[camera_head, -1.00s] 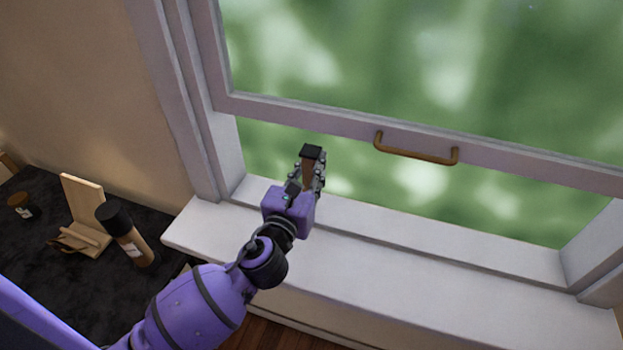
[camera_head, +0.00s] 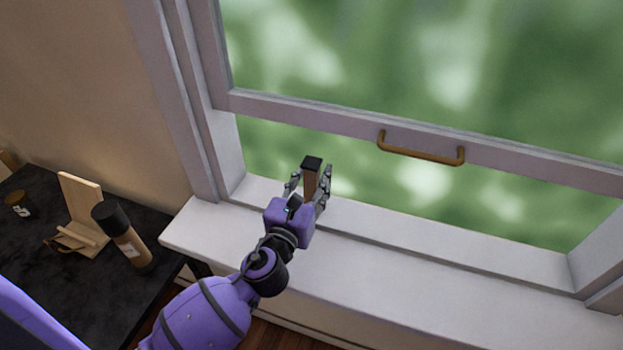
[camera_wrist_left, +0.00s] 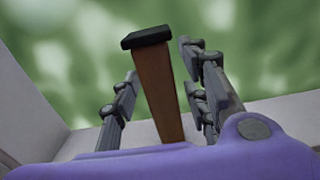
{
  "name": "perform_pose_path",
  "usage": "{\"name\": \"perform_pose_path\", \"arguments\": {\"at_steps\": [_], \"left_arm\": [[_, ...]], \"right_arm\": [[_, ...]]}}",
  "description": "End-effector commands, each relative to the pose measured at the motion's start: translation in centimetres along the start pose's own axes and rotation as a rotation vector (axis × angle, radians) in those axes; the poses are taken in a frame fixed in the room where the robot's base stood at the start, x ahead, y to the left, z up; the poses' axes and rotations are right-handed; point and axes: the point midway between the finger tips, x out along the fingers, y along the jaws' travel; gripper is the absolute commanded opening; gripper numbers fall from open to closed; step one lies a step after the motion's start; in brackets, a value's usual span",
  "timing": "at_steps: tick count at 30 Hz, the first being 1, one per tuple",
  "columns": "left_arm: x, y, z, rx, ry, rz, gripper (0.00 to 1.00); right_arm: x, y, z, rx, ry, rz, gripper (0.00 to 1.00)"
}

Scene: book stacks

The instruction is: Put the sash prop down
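The sash prop (camera_head: 311,181) is a brown wooden post with a black cap. It stands roughly upright on the window sill (camera_head: 400,275), under the raised sash (camera_head: 500,160), with its cap below the sash's bottom rail. In the left wrist view the prop (camera_wrist_left: 158,92) rises between the fingers. My left gripper (camera_head: 309,180) is open around the prop, with a visible gap on both sides; it also shows in the left wrist view (camera_wrist_left: 160,95). The prop's foot is hidden behind the purple palm. My right gripper is not in view.
A brass handle (camera_head: 420,154) is fixed to the sash rail. The sill right of my arm is clear.

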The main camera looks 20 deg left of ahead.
Motion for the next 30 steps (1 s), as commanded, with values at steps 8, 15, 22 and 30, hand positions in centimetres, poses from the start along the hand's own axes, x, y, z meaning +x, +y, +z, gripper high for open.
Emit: {"name": "perform_pose_path", "arguments": {"at_steps": [8,15,22,30], "left_arm": [[0.0,0.0,0.2,0.000,-0.001,0.000,0.43],[-2.9,0.0,0.0,0.000,0.005,0.000,0.43],[-8.0,0.0,-0.1,0.000,0.007,0.001,0.43],[-11.6,0.0,0.1,0.001,0.003,0.001,0.43]], "right_arm": [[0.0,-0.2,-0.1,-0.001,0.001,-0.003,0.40],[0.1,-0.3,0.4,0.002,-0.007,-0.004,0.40],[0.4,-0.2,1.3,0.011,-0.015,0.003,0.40],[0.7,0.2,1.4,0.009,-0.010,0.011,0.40]]}}
